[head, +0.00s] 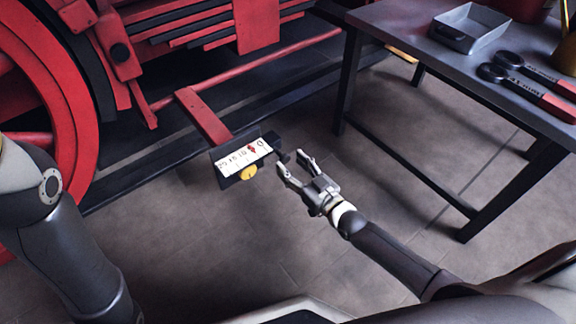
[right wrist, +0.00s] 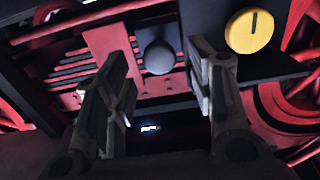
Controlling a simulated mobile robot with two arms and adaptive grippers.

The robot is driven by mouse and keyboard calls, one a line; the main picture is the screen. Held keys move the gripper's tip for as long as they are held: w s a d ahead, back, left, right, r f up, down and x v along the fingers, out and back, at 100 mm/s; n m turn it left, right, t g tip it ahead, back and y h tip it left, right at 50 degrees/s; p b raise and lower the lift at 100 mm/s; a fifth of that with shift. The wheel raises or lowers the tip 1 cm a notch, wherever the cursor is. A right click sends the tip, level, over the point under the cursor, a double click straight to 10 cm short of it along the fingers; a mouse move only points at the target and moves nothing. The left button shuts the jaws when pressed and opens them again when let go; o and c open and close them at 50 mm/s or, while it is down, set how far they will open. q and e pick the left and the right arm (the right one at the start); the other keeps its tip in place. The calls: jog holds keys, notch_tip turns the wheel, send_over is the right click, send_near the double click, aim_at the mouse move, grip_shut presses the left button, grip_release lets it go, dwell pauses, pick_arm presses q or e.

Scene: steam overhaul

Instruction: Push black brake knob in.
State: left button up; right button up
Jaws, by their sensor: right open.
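The black brake knob (head: 284,157) sticks out at the right end of a small panel (head: 222,170) with a white label strip. In the right wrist view the round black knob (right wrist: 159,58) shows between my two fingers, beyond the tips. My right gripper (head: 293,166) is open and empty, with its fingertips close in front of the knob. I cannot tell whether they touch it. Of my left arm only links show at the left edge; its gripper is out of view.
A yellow knob (head: 248,173) sits below the label; it also shows in the right wrist view (right wrist: 250,31). A red bar (head: 205,117) runs to the panel. Red locomotive parts fill the back left.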

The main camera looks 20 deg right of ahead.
aim_at(283, 157)
jog(key=shift+b+x, duration=0.45)
jog(key=shift+x, duration=0.8)
grip_shut()
